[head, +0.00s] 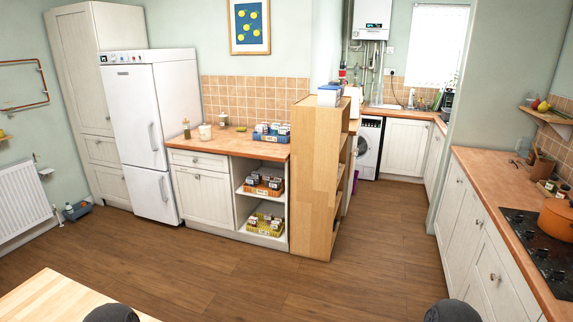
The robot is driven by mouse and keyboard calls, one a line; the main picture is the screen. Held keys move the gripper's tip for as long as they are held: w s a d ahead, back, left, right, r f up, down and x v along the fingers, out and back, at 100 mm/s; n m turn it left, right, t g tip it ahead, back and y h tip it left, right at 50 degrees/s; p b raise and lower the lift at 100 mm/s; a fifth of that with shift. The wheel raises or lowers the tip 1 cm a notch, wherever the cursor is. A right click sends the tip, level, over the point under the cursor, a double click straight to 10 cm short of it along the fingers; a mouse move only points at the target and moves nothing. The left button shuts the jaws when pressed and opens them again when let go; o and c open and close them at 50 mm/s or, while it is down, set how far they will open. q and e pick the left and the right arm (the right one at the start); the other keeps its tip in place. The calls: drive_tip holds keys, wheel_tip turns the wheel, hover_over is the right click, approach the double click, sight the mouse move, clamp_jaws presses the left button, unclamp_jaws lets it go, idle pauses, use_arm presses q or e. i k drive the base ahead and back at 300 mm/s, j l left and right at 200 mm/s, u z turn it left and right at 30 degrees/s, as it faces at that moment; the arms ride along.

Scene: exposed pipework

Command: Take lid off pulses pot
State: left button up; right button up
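An orange pot (556,219) stands on the black hob at the right edge of the view, partly cut off by the frame. A white pot (205,131) and another pale container (223,119) stand on the wooden counter by the fridge. A jar (186,129) stands to their left. I cannot read any label, so I cannot tell which of these is the pulses pot. Lids are too small to make out clearly. Only dark rounded parts of my own arms show at the bottom edge. Neither gripper is in view.
A wooden shelf unit (314,178) stands at the end of the counter (240,142). Baskets of small packs (266,181) fill the shelves below. A pale wooden table (50,299) is at the bottom left. The wooden floor (230,275) between is clear.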

sight(205, 134)
drive_tip(key=i+l+z, duration=0.1)
drive_tip(key=i+l, duration=0.15)
drive_tip(key=i, duration=0.3)
drive_tip(key=i+l+z, duration=0.1)
drive_tip(key=i, duration=0.45)
drive_tip(key=i+l+z, duration=0.1)
drive_tip(key=i, duration=0.5)
drive_tip(key=i+j+u, duration=0.2)
drive_tip(key=i+u, duration=0.25)
drive_tip(key=i+j+u, duration=0.1)
drive_tip(key=i+u, duration=0.75)
drive_tip(key=i+l+u, duration=0.25)
drive_tip(key=u, duration=0.2)
drive_tip(key=i, duration=0.1)
